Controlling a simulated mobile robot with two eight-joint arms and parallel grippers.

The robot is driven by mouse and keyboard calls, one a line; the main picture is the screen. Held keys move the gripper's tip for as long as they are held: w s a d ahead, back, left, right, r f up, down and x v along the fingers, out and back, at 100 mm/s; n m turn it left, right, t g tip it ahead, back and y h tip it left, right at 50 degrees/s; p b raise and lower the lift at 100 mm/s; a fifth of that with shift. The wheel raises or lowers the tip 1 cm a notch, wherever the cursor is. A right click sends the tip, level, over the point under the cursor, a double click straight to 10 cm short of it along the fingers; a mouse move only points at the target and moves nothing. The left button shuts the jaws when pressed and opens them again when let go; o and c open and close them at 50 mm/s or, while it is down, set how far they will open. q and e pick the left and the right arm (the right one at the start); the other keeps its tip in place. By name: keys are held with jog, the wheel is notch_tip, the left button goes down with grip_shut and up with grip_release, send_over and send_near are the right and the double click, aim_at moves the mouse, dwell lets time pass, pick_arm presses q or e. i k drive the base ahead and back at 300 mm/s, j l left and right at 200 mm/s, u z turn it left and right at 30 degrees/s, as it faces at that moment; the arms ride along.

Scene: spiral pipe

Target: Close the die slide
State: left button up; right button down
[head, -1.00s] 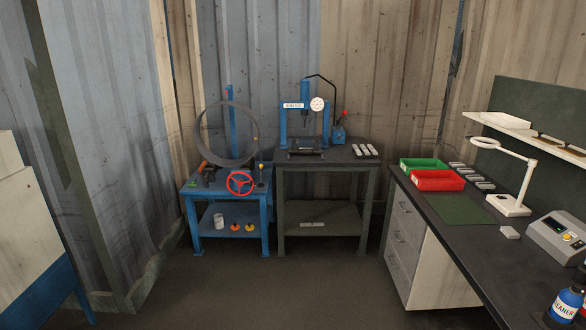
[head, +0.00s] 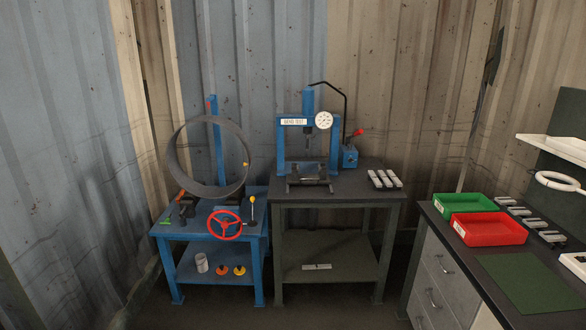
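No part labelled as the die slide can be made out at this distance. A blue bend test press (head: 282,145) with a round white gauge (head: 324,121) stands on a dark bench. A dark metal fixture (head: 309,178) sits at the base of its frame. To the left, a blue stand (head: 190,229) carries a large grey pipe ring (head: 176,172), a red handwheel (head: 225,225) and a lever with a yellow knob (head: 252,200). Neither of my grippers is in view.
Several grey blocks (head: 385,179) lie on the dark bench, right of the press. A side bench at right holds a green tray (head: 463,203), a red tray (head: 488,229) and a green mat (head: 527,282). Floor shows between the benches.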

aim_at(321, 178)
jog(key=i, duration=1.05)
jog(key=i+z, duration=0.1)
jog(key=i, duration=0.95)
jog(key=i+j, duration=0.2)
jog(key=i, duration=0.85)
